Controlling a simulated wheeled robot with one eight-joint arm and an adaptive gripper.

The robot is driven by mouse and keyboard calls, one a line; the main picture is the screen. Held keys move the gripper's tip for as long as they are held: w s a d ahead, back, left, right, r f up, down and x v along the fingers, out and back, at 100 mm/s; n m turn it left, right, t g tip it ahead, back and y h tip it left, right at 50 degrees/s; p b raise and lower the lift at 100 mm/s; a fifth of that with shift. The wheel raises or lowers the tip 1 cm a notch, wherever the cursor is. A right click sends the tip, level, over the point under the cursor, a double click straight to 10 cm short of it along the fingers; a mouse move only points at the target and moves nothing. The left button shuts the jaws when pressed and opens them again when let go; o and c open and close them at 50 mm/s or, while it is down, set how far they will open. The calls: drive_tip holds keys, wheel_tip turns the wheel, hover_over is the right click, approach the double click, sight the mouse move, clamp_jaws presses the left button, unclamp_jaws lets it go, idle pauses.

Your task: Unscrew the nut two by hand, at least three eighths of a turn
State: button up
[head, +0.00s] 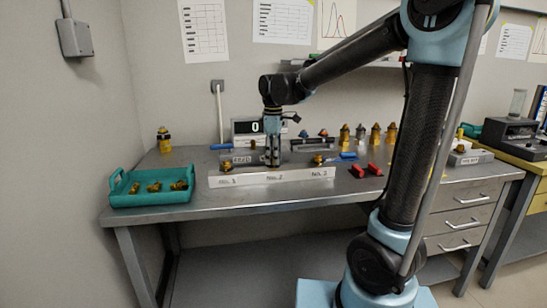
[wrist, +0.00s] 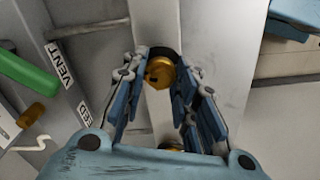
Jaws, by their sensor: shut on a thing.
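A brass nut (wrist: 160,74) with a dark hole sits between my fingers in the wrist view. My gripper (wrist: 163,58) is shut on it, with blue jointed fingers on both sides. In the head view my gripper (head: 272,163) points straight down at the bench, just behind the No. 2 label on the white strip (head: 250,181). So the held nut appears to be nut two; the fingers hide it in the head view. How far it is turned cannot be told. Another brass part (wrist: 171,148) shows below, partly hidden by my gripper.
Brass fittings stand by No. 1 (head: 226,167) and No. 3 (head: 318,159). A teal tray (head: 150,199) with brass parts sits at the left. A display reading 0 (head: 248,127) is behind. Red-handled parts (head: 366,170) lie right. Bare bench shows near the tray.

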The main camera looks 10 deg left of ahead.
drive_tip(key=o, duration=1.1)
drive_tip(key=shift+w, duration=0.1)
wheel_tip(320, 180, up, 12)
drive_tip(key=shift+f, duration=0.1)
drive_tip(key=shift+d, duration=0.1)
drive_tip(key=s+d+f+m, duration=0.3)
drive_tip(key=d, duration=0.4)
drive_tip(key=s+d+f+m+t, duration=0.1)
drive_tip(key=s+d+f+m, duration=0.2)
drive_tip(key=d, duration=0.4)
drive_tip(key=s+d+f+m, duration=0.2)
drive_tip(key=d+f+m, duration=0.15)
drive_tip(key=d, duration=0.25)
drive_tip(key=s+d+f+m, duration=0.2)
drive_tip(key=s+d+f, duration=0.1)
drive_tip(key=s+f, duration=0.1)
drive_tip(key=s+d+f+m, duration=0.3)
drive_tip(key=s+d+f, duration=0.1)
drive_tip(key=f, duration=0.2)
drive_tip(key=s+d+f+m+t, duration=0.1)
drive_tip(key=s+d+f+m, duration=0.2)
drive_tip(key=f, duration=0.3)
drive_tip(key=shift+s+d, duration=0.3)
drive_tip(key=shift+s, duration=0.25)
